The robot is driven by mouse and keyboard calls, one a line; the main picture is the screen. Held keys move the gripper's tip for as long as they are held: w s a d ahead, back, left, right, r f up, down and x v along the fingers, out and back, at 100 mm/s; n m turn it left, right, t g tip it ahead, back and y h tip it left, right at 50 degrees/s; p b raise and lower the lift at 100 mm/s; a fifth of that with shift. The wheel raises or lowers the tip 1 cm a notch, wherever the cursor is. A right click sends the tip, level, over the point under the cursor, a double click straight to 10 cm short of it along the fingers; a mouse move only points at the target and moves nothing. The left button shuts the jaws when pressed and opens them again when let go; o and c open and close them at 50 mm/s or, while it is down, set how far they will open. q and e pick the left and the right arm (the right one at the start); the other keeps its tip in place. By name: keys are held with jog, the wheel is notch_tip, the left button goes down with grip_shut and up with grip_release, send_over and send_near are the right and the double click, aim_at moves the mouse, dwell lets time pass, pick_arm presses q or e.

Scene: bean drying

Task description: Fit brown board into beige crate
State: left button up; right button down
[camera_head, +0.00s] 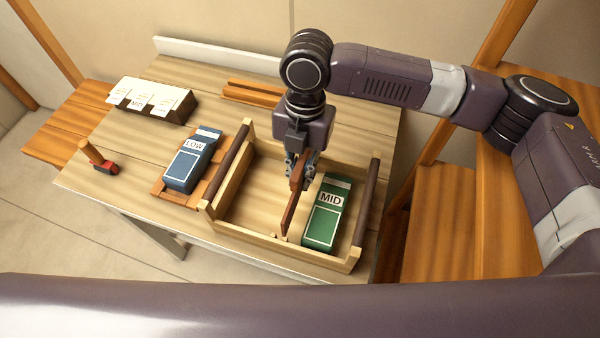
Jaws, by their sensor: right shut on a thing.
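The beige crate (237,226) stands on the table, with a dark handle bar at each of its left and right ends. My right gripper (297,180) reaches down into the crate from above. It is shut on the brown board (290,211). The board is upright on edge and runs front to back, left of the green MID packet (325,214) in the crate's right part. Its front lower end is close to small light pegs near the crate's front wall. I cannot tell whether it sits between them. My left gripper is not in view.
A blue LOW packet (191,162) lies on a brown slatted stand (160,189) left of the crate. A card holder (150,108), a red-based stamp with wooden handle (106,167) and a brown rack (251,95) are on the table (118,203). The crate's left part is empty.

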jog(key=shift+p, duration=0.65)
dwell(0.5)
jog(key=shift+p, duration=0.3)
dwell(0.5)
jog(key=shift+p, duration=0.3)
jog(key=shift+f+b, duration=0.35)
jog(key=shift+f, duration=0.35)
dwell(0.4)
jog(key=shift+s+d+f, duration=0.1)
jog(key=shift+s+f, duration=0.1)
jog(key=shift+f, duration=0.1)
jog(key=shift+r, duration=0.1)
dwell(0.3)
jog(key=shift+r+p, duration=0.15)
jog(key=shift+p, duration=0.3)
